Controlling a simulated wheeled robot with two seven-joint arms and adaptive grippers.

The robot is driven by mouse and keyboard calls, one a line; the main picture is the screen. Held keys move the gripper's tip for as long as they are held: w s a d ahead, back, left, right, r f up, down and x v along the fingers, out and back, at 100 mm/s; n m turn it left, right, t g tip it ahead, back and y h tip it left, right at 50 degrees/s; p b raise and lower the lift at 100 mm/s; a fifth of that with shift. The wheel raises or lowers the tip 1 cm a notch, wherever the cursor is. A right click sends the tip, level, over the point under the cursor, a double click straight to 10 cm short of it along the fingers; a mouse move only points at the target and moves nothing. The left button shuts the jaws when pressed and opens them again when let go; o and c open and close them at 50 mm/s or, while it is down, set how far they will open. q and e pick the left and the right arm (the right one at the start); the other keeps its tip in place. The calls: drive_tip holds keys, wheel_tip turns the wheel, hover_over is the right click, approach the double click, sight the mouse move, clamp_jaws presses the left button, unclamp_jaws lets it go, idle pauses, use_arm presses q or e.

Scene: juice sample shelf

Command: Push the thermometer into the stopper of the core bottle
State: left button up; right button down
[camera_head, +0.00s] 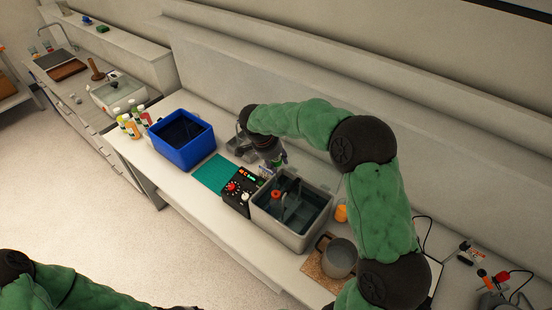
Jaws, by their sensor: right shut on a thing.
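My right gripper (281,163) points down between the blue bin and the grey water bath, near the bath's back left corner. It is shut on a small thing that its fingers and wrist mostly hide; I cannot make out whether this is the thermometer. A red-topped item (276,194) stands inside the bath at its left side; I cannot tell whether it is the core bottle with its stopper. Several juice bottles (131,126) with white caps stand left of the blue bin. My left arm shows at the bottom left, with its gripper out of frame.
The open grey bath (264,214) holds dark liquid. A black control box (238,188), a green mat (213,174) and a blue bin (183,160) stand to its left. A grey pot (340,259) and an orange item (341,213) are to its right. The front counter edge is clear.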

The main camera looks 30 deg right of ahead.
drive_tip(key=shift+f, duration=1.3)
drive_tip(key=shift+b, duration=0.65)
drive_tip(key=shift+r, duration=0.1)
drive_tip(key=shift+b, duration=0.5)
drive_tip(key=shift+f+b, duration=3.3)
drive_tip(key=shift+b, duration=0.15)
